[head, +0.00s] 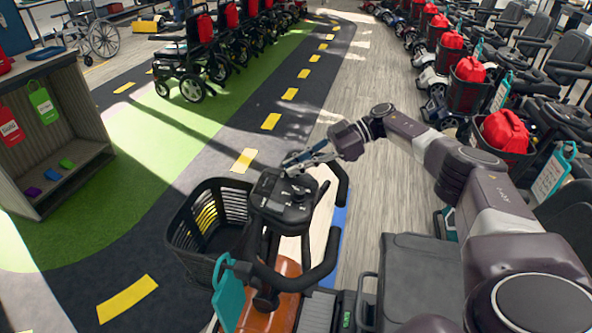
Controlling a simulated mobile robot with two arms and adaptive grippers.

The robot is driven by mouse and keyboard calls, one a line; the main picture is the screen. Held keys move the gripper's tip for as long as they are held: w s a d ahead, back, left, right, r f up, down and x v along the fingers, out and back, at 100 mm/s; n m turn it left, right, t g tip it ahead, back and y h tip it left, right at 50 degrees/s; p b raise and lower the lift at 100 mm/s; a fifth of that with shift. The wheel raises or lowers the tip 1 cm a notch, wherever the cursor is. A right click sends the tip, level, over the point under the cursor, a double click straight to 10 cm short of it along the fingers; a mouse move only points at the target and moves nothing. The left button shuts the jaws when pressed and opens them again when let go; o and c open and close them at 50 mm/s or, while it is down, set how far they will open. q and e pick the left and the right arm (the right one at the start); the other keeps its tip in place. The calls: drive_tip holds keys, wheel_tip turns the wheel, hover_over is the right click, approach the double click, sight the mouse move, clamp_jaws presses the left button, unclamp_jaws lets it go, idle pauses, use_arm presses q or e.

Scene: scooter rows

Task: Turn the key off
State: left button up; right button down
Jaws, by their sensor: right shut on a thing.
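A mobility scooter stands in front of me, with a dark control console (283,196) between its black handlebars. My right gripper (293,166) reaches in from the right and is at the far edge of the console, its fingers shut on the key. The key itself is too small and too covered by the fingers to make out, so its turn position cannot be told. My left gripper is not in view.
A black basket (205,225) is on the scooter's front, and a teal tag (229,296) hangs near the handlebar. A grey shelf (82,120) stands at left. Parked scooters with red bags (505,131) line the right. Wheelchairs (188,70) stand at the back.

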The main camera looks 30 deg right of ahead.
idle(0.3)
drive_tip(key=c, duration=2)
unclamp_jaws()
drive_tip(key=shift+a, duration=0.1)
drive_tip(key=shift+o, duration=0.2)
drive_tip(key=shift+r, duration=0.1)
drive_tip(key=shift+v, duration=3.75)
